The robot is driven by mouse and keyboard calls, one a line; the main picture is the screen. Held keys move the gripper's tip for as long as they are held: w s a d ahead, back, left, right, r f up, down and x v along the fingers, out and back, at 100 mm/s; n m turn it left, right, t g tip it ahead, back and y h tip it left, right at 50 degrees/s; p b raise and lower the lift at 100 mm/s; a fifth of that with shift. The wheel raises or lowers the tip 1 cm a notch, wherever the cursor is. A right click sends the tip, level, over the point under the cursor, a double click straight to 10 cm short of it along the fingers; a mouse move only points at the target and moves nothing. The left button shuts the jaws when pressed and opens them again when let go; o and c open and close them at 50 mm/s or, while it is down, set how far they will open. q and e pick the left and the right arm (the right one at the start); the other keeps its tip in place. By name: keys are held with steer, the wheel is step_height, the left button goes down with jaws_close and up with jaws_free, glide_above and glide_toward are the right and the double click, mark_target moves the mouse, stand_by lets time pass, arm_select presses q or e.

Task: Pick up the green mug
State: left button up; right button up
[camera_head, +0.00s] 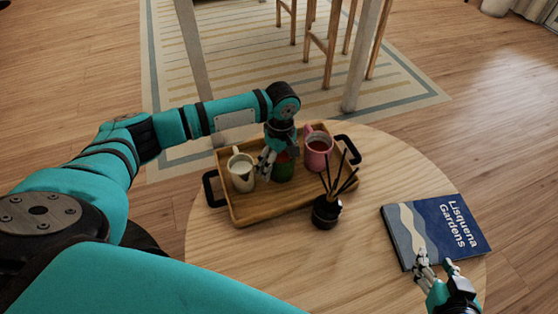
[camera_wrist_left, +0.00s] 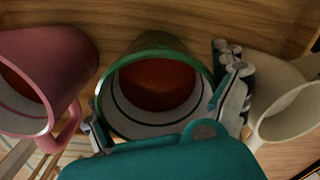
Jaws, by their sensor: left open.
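The green mug (camera_head: 284,173) stands on the wooden tray (camera_head: 250,213) between a pink mug and a cream pitcher. It is partly hidden by my left gripper (camera_head: 272,161). In the left wrist view the green mug (camera_wrist_left: 158,50) has a white inside and red-brown contents. My left gripper also shows in that view (camera_wrist_left: 167,115), open, with one finger on each side of the mug. I cannot tell whether the fingers touch it. My right gripper (camera_head: 437,264) is open and empty over the near edge of a blue book.
The pink mug (camera_head: 318,150) and cream pitcher (camera_head: 241,171) stand close on either side. A black reed diffuser (camera_head: 326,212) stands at the tray's near right edge. The blue book (camera_head: 440,228) lies at the right of the round table (camera_head: 375,285). The table's front middle is clear.

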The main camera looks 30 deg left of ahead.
arm_select(q)
steer(key=shift+f, duration=0.25)
steer(key=shift+s, duration=0.1)
steer(key=c, duration=1.6)
